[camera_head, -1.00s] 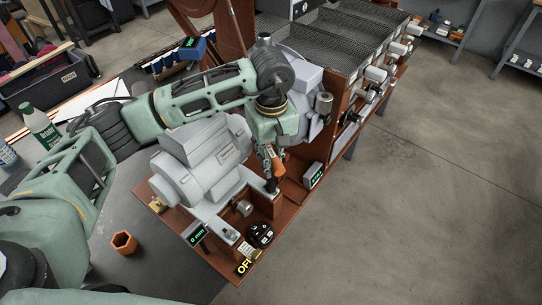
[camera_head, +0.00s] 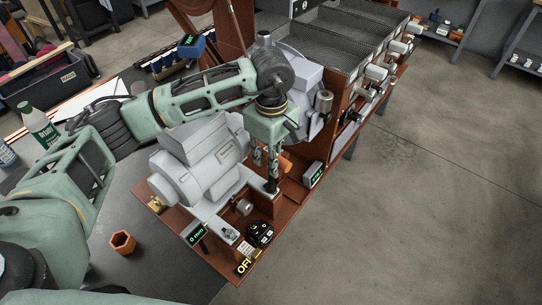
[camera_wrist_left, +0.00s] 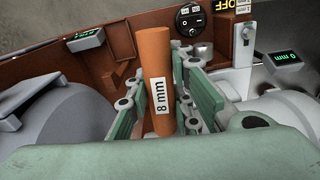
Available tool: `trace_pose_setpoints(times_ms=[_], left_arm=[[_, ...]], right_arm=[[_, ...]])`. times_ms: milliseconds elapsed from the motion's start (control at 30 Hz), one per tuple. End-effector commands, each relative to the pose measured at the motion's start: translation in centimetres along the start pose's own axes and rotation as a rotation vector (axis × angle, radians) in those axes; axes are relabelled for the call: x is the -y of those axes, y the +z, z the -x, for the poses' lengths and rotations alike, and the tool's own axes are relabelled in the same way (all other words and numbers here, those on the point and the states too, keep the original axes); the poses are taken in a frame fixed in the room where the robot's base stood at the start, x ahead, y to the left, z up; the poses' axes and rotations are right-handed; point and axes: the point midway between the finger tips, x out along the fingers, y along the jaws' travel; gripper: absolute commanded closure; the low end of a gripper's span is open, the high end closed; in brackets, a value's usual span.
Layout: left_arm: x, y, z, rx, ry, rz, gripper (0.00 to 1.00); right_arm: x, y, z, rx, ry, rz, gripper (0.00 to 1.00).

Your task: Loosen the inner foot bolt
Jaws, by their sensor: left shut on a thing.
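My left gripper (camera_head: 265,168) is shut on the orange handle (camera_wrist_left: 157,75) of a tool marked "8 mm". In the head view the handle (camera_head: 286,164) shows partly behind the fingers. In the wrist view it stands between the finger pads (camera_wrist_left: 205,98). A dark upright piece (camera_head: 271,186) shows just below the fingers, at the motor's foot. The inner foot bolt cannot be made out there; the gripper and tool cover that spot. The grey motor (camera_head: 190,170) sits beside the gripper on the red-brown base (camera_head: 222,268). My right gripper is not in view.
A display reading "0 mm" (camera_head: 195,234) stands at the base's front, and another display (camera_head: 315,174) at its right. A black switch (camera_head: 260,234) and an "OFF" label (camera_head: 243,267) are near the front corner. An orange hexagonal ring (camera_head: 122,242) lies on the grey table.

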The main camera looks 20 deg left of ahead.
Motion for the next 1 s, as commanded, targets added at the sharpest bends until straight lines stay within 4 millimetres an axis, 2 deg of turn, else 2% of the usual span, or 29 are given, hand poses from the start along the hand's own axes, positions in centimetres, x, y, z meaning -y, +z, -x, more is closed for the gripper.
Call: trace_pose_setpoints(times_ms=[1000], left_arm=[[-0.13,-0.10,0.03,0.008,0.001,1.321,1.00]], right_arm=[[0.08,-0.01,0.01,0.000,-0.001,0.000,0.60]])
